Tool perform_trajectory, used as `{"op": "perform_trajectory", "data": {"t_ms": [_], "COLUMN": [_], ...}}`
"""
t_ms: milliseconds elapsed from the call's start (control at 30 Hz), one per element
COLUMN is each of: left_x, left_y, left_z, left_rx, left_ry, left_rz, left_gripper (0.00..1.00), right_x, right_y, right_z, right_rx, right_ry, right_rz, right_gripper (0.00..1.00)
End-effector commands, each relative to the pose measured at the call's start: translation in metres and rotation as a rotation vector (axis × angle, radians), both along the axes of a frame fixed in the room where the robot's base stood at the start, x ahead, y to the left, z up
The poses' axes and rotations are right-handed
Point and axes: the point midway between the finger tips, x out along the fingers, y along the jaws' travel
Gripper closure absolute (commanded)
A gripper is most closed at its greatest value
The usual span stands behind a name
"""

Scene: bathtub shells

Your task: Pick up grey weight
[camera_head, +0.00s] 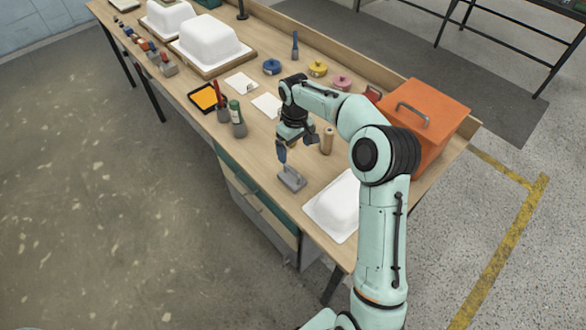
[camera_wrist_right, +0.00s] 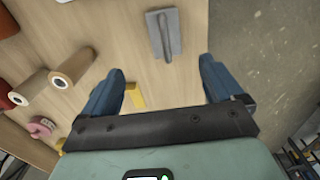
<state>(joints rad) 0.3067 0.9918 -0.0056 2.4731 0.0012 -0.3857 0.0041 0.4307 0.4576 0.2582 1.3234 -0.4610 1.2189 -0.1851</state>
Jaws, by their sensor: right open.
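The grey weight (camera_head: 291,179), a flat grey plate with a raised grip on top, lies on the wooden workbench near its front edge. It also shows at the top of the right wrist view (camera_wrist_right: 161,36), beyond the fingertips. My right gripper (camera_head: 296,146) hangs just behind and above it. The gripper is not touching the weight. My left gripper is out of view.
A white shell (camera_head: 332,208) and an orange box (camera_head: 423,118) lie to the right of the weight. A tan cylinder (camera_head: 327,141) stands close to the gripper. A cup of tools (camera_head: 239,124) and an orange-filled tray (camera_head: 205,98) are left. The workbench (camera_head: 262,159) is bare left of the weight.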

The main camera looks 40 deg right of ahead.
Motion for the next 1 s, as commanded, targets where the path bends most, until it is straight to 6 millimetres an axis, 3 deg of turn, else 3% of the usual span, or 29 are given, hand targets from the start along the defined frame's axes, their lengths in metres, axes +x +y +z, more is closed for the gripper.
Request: {"op": "perform_trajectory", "data": {"t_ms": [400,633,1000], "left_x": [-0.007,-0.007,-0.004], "left_y": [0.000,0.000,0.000], "left_z": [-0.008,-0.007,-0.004], "left_rx": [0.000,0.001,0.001], "left_ry": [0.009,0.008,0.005], "left_rz": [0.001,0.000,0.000], "left_gripper": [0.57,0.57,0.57], "right_x": [-0.001,0.000,0.004], "right_y": [0.001,0.002,0.007], "right_z": [-0.071,-0.087,-0.132], "right_rx": [0.003,0.002,0.003], "right_ry": [0.005,0.004,0.001], "right_rz": [0.000,0.001,0.001], "right_gripper": [0.06,0.06,0.06]}}
